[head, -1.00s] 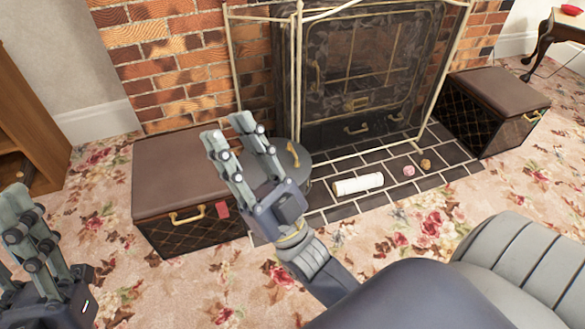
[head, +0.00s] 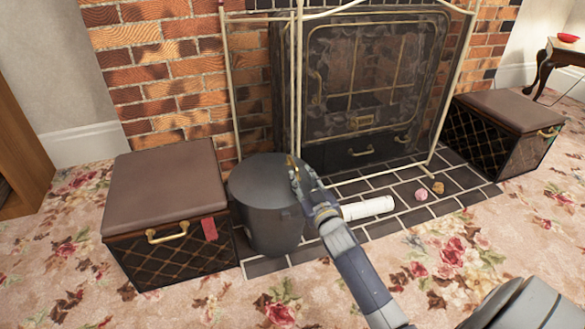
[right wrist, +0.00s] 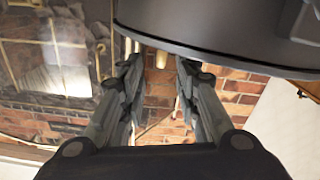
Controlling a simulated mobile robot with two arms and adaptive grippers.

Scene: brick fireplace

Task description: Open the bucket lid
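The dark grey bucket (head: 273,225) stands on the hearth tiles against the brown-topped box. Its round lid (head: 262,178) lies on top and looks shut. A brass handle (head: 291,164) shows at the lid's right side. My right gripper (head: 298,174) is at that side, by the handle, and hides part of the lid. In the right wrist view the fingers (right wrist: 158,70) are apart, with bricks showing between them, beside the dark rim of the bucket (right wrist: 220,28). Whether they touch the handle I cannot tell. My left gripper is out of view.
The brown-topped box (head: 165,180) stands left of the bucket. The metal fire screen (head: 299,95) rises behind it. A white roll (head: 368,208), a pink ball (head: 421,194) and a brown ball (head: 438,187) lie on the hearth. The carpet in front is clear.

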